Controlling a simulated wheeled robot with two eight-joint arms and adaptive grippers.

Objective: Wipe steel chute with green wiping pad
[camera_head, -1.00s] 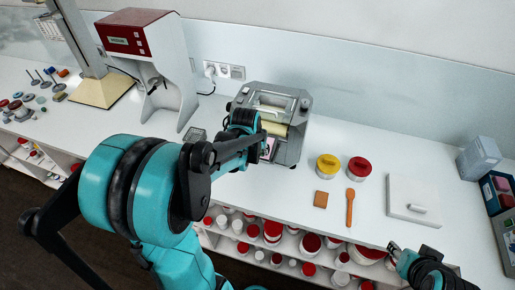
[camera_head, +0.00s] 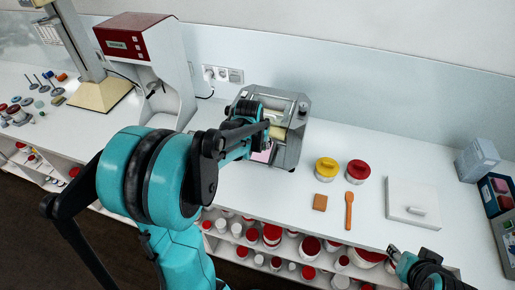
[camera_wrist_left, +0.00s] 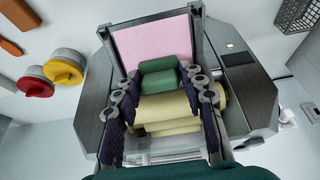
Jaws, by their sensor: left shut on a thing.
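The green wiping pad (camera_wrist_left: 158,78) shows in the left wrist view as two green rolls, held between the fingers of my left gripper (camera_wrist_left: 160,88). In the head view my left gripper (camera_head: 266,130) is over the front of the mill (camera_head: 291,150), and its arm hides part of the mill. The steel chute (camera_wrist_left: 152,43) has steel side edges and a pink layer over its face. The pad is at the chute's roller end in the wrist view; I cannot tell whether it touches. My right gripper (camera_head: 410,256) is low at the right, its jaws unclear.
Yellow-lidded (camera_head: 327,168) and red-lidded (camera_head: 358,171) jars, a brown square (camera_head: 320,202) and an orange spatula (camera_head: 349,210) lie right of the mill. A white slab (camera_head: 413,200) is farther right. A red-topped machine (camera_head: 150,60) stands left. Shelves with tubs are below.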

